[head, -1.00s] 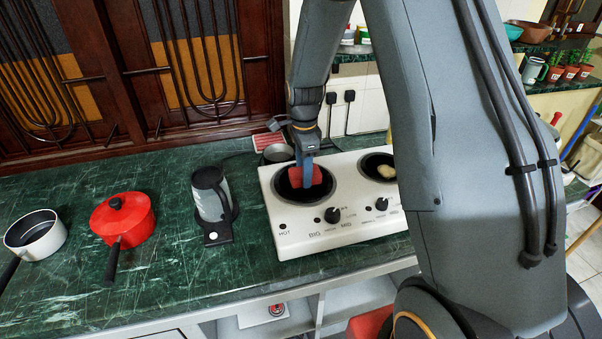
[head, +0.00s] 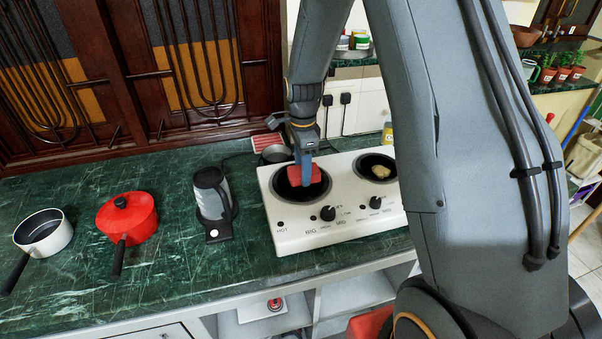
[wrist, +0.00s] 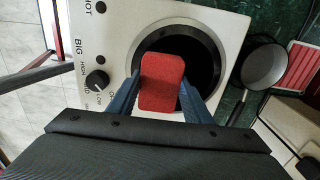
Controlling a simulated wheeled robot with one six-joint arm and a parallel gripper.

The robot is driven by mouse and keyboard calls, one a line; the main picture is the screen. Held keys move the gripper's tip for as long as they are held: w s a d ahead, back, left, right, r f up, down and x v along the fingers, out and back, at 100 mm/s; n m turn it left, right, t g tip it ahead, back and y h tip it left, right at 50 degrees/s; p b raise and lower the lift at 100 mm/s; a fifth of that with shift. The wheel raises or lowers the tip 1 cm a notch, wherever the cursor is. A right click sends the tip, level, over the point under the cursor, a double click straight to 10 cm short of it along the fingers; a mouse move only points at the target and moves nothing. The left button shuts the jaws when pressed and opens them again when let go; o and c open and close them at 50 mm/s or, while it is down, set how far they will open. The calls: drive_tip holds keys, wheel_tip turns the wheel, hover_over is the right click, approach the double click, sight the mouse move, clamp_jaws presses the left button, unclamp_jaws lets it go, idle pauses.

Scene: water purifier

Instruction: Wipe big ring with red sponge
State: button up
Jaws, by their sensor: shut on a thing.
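The red sponge (head: 304,174) is held between the blue fingers of my gripper (head: 306,172), over the big ring (head: 289,189), the left black ring of the white cooktop (head: 350,229). In the wrist view the sponge (wrist: 162,82) lies between both fingers of my gripper (wrist: 163,95) and covers part of the big ring (wrist: 200,48). The knob marked BIG (wrist: 97,81) is beside the ring. I cannot tell whether the sponge touches the ring.
The smaller right ring (head: 371,164) holds a pale yellowish thing. A kettle (head: 212,196), a red pot (head: 128,219) and a white pan (head: 42,234) stand to the left. A dark pan (head: 274,154) is behind the cooktop. Green counter is clear in front of the pots.

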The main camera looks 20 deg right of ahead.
drive_tip(key=shift+r+p, duration=1.25)
drive_tip(key=shift+r, duration=1)
